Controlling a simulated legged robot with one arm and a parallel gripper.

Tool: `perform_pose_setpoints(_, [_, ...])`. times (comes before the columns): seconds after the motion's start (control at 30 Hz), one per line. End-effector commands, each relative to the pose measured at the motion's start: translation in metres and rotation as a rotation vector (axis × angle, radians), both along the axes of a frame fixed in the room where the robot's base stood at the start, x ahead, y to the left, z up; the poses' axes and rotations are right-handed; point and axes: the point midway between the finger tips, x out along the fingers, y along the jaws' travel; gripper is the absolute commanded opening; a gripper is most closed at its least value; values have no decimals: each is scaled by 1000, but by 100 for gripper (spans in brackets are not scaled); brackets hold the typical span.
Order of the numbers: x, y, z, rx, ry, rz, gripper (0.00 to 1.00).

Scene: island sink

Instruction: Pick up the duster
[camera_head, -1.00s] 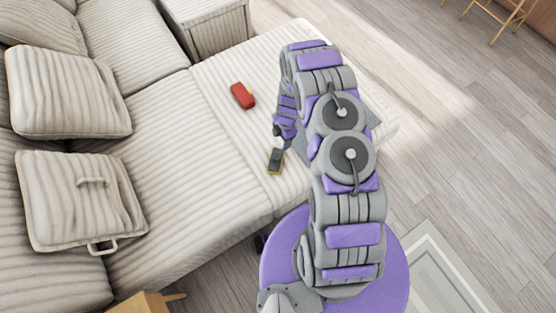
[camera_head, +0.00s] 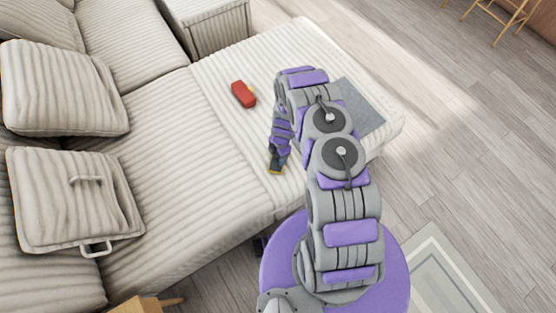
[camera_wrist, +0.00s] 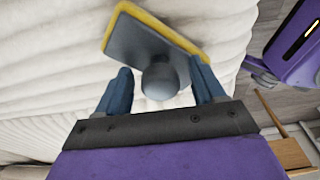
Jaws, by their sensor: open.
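The duster is a dark grey block with a yellow edge and a round grey knob. It lies on the cream ribbed sofa seat (camera_head: 165,150). In the wrist view the duster (camera_wrist: 135,42) is just ahead of my gripper (camera_wrist: 160,85), with its knob between the two blue fingers. The fingers are apart, one on each side of the knob. In the head view the duster (camera_head: 276,163) shows only in part below my gripper (camera_head: 281,152), and my arm hides the rest.
A red object (camera_head: 243,94) with a small yellow part lies on the seat farther back. A flat grey item (camera_head: 362,105) lies behind my arm. Cushions (camera_head: 70,200) rest on the left. Wooden floor (camera_head: 455,150) is open on the right.

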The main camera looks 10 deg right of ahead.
Motion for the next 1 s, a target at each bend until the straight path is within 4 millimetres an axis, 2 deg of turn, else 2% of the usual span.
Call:
perform_pose_setpoints(0.13, [1,-2,1,3,-1,0,69])
perform_pose_setpoints(0.8, [1,-1,1,2,0,0,5])
perform_pose_setpoints(1.0, [1,-3,2,5,0,0,5])
